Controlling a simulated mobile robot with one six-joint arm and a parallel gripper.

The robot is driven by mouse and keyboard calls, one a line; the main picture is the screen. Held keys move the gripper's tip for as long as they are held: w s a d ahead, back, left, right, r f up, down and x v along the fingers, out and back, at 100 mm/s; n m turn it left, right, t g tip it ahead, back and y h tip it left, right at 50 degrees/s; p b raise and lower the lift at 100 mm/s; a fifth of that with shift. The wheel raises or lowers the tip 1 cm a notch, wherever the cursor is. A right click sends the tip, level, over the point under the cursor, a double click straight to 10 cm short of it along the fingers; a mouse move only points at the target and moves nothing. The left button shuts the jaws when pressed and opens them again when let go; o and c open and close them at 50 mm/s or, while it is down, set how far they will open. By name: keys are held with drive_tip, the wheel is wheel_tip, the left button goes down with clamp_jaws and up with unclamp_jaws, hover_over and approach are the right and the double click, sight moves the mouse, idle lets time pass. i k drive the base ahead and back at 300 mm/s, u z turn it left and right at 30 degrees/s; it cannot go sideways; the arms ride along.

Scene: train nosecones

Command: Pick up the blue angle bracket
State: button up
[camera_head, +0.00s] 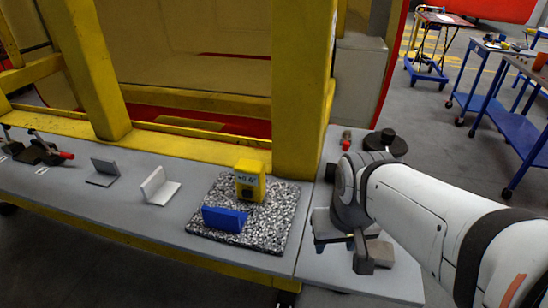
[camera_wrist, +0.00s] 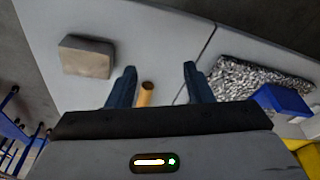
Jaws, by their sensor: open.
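The blue angle bracket (camera_head: 225,219) sits on a speckled black-and-white granite plate (camera_head: 272,238) on the grey bench, in front of a yellow box-shaped gauge (camera_head: 249,181) with a small readout. The bracket also shows at the right of the wrist view (camera_wrist: 283,100), beside the speckled plate (camera_wrist: 235,76). My gripper (camera_head: 340,250) is over the right part of the bench, to the right of the plate and apart from the bracket. In the wrist view my gripper (camera_wrist: 158,78) has its two dark fingers spread, with nothing held between them.
A light angle bracket (camera_head: 160,187) and a dark grey one (camera_head: 103,172) stand left of the plate. A tan cylinder (camera_wrist: 146,94) and a grey block (camera_wrist: 86,57) lie near my fingers. A yellow post (camera_head: 302,90) rises behind the plate.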

sight(217, 217)
drive_tip(key=z, duration=0.55)
drive_tip(key=k, duration=1.6)
drive_tip(key=u, duration=1)
drive_tip(key=i, duration=1.5)
